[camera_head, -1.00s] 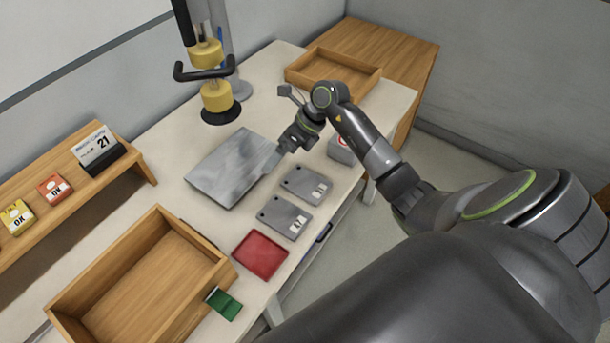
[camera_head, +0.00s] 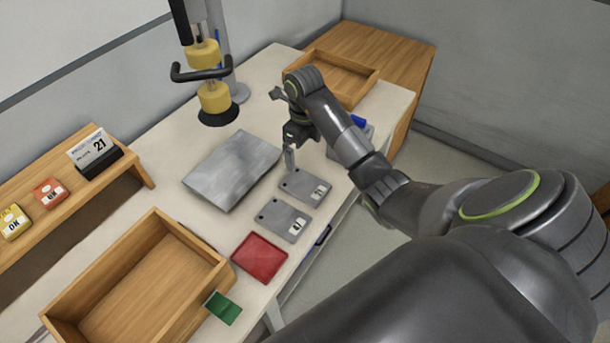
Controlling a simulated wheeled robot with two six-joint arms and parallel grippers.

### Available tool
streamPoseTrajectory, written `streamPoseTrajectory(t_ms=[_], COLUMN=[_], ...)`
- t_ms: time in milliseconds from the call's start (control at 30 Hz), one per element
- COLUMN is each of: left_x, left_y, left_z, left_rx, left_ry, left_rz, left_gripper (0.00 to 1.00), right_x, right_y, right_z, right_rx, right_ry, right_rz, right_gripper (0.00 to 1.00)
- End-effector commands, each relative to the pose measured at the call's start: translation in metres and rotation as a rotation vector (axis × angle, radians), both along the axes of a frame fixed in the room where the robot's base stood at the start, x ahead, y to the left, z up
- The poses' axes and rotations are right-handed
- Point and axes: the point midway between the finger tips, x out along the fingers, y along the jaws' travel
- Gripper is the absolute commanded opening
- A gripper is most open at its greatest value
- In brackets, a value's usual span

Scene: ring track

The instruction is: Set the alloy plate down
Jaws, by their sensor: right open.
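Two small grey plates with holes and white labels lie flat on the white table: a farther one (camera_head: 302,184) and a nearer one (camera_head: 279,220). A larger brushed grey metal sheet (camera_head: 232,170) lies flat to their left. I cannot tell which of these is called the alloy plate. My right gripper (camera_head: 290,162) points down by the far left corner of the farther small plate, close to the sheet's right edge. It is open, with nothing seen in it. Contact with the plate cannot be told. My left gripper is out of view.
A red tray (camera_head: 259,257) and a green piece (camera_head: 223,308) are at the front, beside a large wooden box (camera_head: 73,291). A yellow-and-black press-like device (camera_head: 215,98) stands at the back. A wooden tray (camera_head: 349,94) is at the far right. A shelf (camera_head: 75,197) is at left.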

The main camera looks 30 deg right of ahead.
Motion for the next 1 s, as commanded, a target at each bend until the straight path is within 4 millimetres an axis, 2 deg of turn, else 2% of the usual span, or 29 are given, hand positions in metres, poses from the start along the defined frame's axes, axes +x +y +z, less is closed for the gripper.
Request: streamPoseTrajectory(t_ms=[33,600,867,967,1000], left_x=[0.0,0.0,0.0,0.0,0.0], left_y=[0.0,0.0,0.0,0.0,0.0], left_z=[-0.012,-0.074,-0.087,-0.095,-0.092], left_rx=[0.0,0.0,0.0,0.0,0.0], left_ry=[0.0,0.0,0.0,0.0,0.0], left_rz=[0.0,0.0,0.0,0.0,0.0], left_gripper=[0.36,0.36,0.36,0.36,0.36], right_x=[0.0,0.0,-0.001,-0.004,-0.005], right_y=[0.0,0.0,0.0,0.001,0.002], right_z=[-0.012,-0.075,-0.089,-0.101,-0.104], right_rx=[0.0,0.0,0.001,0.002,0.002], right_ry=[0.0,-0.001,-0.001,0.001,0.002], right_rz=[0.0,0.0,0.0,0.001,0.0], right_gripper=[1.0,1.0,1.0,1.0,1.0])
